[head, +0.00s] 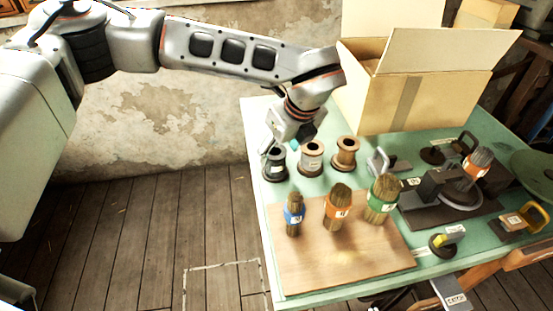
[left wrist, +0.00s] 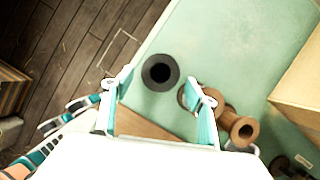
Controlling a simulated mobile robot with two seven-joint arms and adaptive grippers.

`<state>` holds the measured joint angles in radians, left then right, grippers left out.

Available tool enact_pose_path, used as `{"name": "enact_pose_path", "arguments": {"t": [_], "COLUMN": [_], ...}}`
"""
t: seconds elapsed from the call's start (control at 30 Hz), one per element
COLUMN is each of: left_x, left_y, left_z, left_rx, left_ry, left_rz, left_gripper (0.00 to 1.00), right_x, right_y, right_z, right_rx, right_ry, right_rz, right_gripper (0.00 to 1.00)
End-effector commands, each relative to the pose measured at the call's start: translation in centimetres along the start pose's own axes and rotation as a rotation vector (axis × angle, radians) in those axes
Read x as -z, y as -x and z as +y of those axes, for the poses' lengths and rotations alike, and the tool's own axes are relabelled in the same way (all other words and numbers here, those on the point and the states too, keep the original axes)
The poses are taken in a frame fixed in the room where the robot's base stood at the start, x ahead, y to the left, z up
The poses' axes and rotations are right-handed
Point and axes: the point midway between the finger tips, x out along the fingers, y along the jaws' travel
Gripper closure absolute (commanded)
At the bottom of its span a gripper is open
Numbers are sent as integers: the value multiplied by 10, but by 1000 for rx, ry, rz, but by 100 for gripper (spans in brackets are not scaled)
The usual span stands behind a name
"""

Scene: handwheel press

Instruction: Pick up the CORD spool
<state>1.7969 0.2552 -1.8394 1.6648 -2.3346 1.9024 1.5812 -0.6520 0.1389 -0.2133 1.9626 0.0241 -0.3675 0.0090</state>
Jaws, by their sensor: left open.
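Three spools stand upright in a row near the table's left back edge. They are a dark spool (head: 275,164), a brown spool with a pale label (head: 311,159) and a plainer brown spool (head: 346,153). Their labels are too small to read, so I cannot tell which is CORD. My left gripper (head: 298,143) is open and empty above the left end of the row. In the left wrist view the dark spool (left wrist: 160,72) shows beyond the gap between the fingers (left wrist: 159,92), and a brown spool (left wrist: 240,128) lies right of them. My right gripper is not in view.
A wooden board (head: 345,255) with three brushes, blue (head: 294,214), orange (head: 337,206) and green (head: 382,199), lies in front of the spools. An open cardboard box (head: 420,95) stands behind. A dark press (head: 450,195) and small tools crowd the right.

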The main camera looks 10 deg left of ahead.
Motion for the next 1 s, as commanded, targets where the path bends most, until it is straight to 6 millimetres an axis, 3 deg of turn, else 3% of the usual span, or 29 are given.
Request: {"name": "enact_pose_path", "arguments": {"t": [0.4, 0.67, 0.83, 1.0], "left_x": [3, 3, 3, 2], "left_y": [-48, -52, -52, -52], "left_z": [2, 2, 2, 2], "left_rx": [-1, 1, 1, 2], "left_ry": [1, -1, -1, -1], "left_rz": [1, 1, 1, 1], "left_gripper": [42, 42, 86, 86], "right_x": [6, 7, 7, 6], "right_y": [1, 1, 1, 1], "right_z": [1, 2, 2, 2], "right_rx": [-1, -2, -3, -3], "right_ry": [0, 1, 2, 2], "right_rz": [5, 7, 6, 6], "right_gripper": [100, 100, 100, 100]}}
